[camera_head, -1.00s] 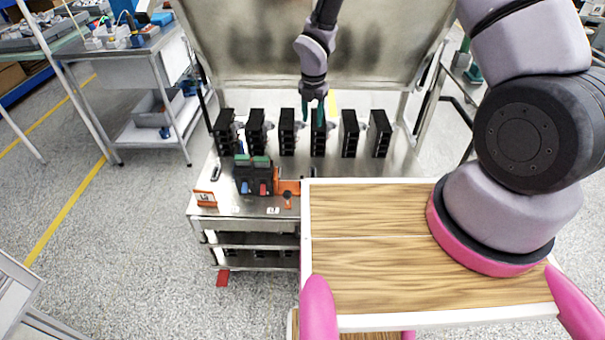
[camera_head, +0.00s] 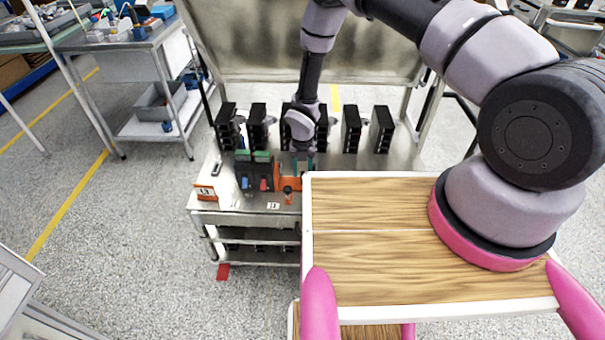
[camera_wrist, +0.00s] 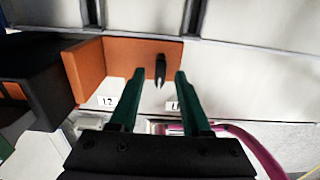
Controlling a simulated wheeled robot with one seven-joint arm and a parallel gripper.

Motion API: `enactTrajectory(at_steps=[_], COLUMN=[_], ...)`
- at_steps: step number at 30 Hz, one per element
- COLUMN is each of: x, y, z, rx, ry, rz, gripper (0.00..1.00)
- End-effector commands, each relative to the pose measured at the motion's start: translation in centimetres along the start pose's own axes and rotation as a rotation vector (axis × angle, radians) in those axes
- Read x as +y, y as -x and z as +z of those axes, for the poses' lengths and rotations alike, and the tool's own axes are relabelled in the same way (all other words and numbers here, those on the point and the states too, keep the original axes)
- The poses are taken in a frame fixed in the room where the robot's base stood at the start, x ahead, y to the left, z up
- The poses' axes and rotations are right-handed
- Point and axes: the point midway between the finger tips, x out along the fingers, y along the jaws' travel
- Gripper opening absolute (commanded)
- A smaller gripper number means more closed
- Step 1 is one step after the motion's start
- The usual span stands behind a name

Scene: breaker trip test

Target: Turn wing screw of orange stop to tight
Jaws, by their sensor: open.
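The orange stop (camera_head: 290,183) stands on the metal bench, against the right side of the breaker block. In the wrist view the orange stop (camera_wrist: 120,62) shows as an upright plate with a side wall. Its black wing screw (camera_wrist: 160,69) sticks out from the plate. My gripper (camera_wrist: 154,76) is open, with its green fingers apart and the wing screw seen between the fingertips. I cannot tell whether the fingers touch it. In the head view my gripper (camera_head: 302,163) is over the stop and partly hides it.
The breaker block (camera_head: 254,172) with blue and red levers stands left of the stop. A row of black modules (camera_head: 351,130) stands behind. Small number labels (camera_wrist: 107,101) lie in front. An orange-white sign (camera_head: 206,192) is at the bench's left. Bare bench lies right of the stop.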

Motion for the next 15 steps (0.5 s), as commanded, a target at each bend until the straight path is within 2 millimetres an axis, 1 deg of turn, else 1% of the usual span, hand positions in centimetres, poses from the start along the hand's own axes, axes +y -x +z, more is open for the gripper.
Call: enactTrajectory(at_steps=[1, 5, 13, 14, 15], x=[-0.02, -0.01, 0.00, 0.00, 0.00], y=[-0.59, -1.32, -1.46, -1.46, -1.45], z=[-0.01, 0.00, 0.02, 0.02, 0.02], rx=[0.000, 0.000, -0.001, -0.001, -0.001], ry=[0.000, 0.000, 0.000, 0.000, 0.000], rz=[-0.001, 0.000, 0.000, 0.000, 0.000], gripper=[0.47, 0.47, 0.47, 0.44, 0.28])
